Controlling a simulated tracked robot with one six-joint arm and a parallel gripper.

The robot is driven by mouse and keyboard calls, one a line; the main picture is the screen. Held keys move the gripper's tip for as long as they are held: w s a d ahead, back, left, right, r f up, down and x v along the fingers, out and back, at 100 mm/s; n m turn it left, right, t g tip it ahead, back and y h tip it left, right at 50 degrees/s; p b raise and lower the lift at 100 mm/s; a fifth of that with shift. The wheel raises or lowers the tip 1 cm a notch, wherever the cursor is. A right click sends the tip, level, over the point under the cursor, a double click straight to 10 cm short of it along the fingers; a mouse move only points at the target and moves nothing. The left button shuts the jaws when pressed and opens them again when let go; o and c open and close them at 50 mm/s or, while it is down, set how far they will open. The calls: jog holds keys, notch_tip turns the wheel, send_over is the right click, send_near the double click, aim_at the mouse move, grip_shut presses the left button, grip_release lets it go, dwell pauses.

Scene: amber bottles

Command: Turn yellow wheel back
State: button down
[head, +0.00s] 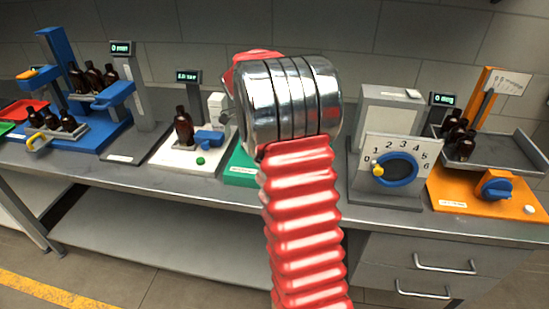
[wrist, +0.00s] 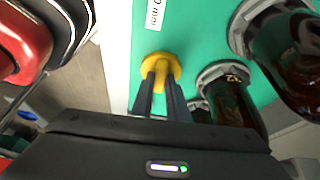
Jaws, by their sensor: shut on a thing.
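In the wrist view a yellow wheel (wrist: 168,60) sits on a green plate (wrist: 195,30). My gripper (wrist: 160,80) reaches it with two dark fingers and is shut on it. The fingers cover the middle and lower part of the wheel. In the head view only an edge of the green base (head: 240,167) shows; my red and chrome arm hides the wheel and the gripper.
Amber bottles (wrist: 228,100) in grey collars stand close to the right of the fingers. In the head view a white balance (head: 170,158) is left of the green base. A numbered dial stand (head: 395,170) and an orange station (head: 460,195) are right of it.

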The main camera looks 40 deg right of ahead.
jog(key=shift+s+f+m, duration=0.1)
jog(key=shift+s+m, duration=0.05)
jog(key=shift+m, duration=0.25)
jog(key=c, duration=1.7)
grip_release()
jog(key=shift+r, duration=0.2)
jog(key=shift+w+a+r, duration=0.1)
jog(key=shift+w+r, duration=0.3)
jog(key=shift+r, duration=0.2)
jog(key=v, duration=1.2)
jog(key=shift+w, duration=0.1)
